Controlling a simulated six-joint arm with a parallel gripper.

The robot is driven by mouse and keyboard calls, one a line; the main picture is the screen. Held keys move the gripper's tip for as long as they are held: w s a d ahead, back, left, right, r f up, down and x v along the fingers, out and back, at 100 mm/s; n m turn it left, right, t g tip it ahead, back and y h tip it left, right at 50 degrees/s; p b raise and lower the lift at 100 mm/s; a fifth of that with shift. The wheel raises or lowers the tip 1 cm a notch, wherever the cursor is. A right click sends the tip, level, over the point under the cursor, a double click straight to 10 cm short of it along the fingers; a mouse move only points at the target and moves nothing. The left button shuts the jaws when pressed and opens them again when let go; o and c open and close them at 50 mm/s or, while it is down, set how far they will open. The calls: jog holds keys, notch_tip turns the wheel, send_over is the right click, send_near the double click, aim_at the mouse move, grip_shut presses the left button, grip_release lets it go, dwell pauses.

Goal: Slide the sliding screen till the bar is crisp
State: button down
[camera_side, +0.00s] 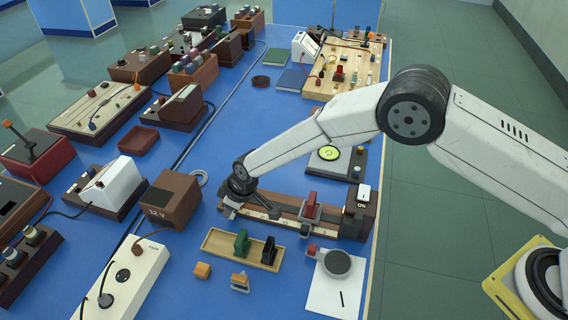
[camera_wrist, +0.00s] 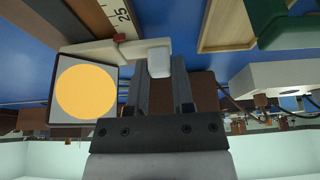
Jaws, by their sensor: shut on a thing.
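The sliding screen (camera_wrist: 62,110) shows in the wrist view as a light square plate with a plain orange disc of light (camera_wrist: 87,92) on it; I can make out no bar in the disc. Its pale carriage (camera_wrist: 95,50) has a red pointer (camera_wrist: 120,38) by the scale's 25 mark. My gripper (camera_wrist: 160,82) is shut on the white knob (camera_wrist: 158,58) at the carriage's end. In the side view my gripper (camera_side: 233,200) is at the left end of the bench rail (camera_side: 262,208), largely hiding the screen. A red holder (camera_side: 311,207) stands farther right on the rail, before the lamp box (camera_side: 355,216) marked ON.
A wooden tray (camera_side: 215,245) with a green holder (camera_side: 242,243) and a black holder (camera_side: 269,251) lies in front of the rail. A brown 12 V box (camera_side: 172,198) stands left of the rail's end. A round lens (camera_side: 337,263) lies over white paper (camera_side: 325,295).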

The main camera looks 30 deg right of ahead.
jog(key=shift+d, duration=0.1)
dwell(0.7)
jog(key=shift+s+d, duration=2.4)
jog(key=shift+s, duration=0.05)
jog(key=shift+c, duration=2.4)
grip_release()
jog(key=shift+r, duration=0.1)
jog(key=v, duration=0.7)
jog(key=shift+r, duration=0.3)
jog(key=shift+s+d, duration=0.1)
jog(key=shift+d, duration=0.05)
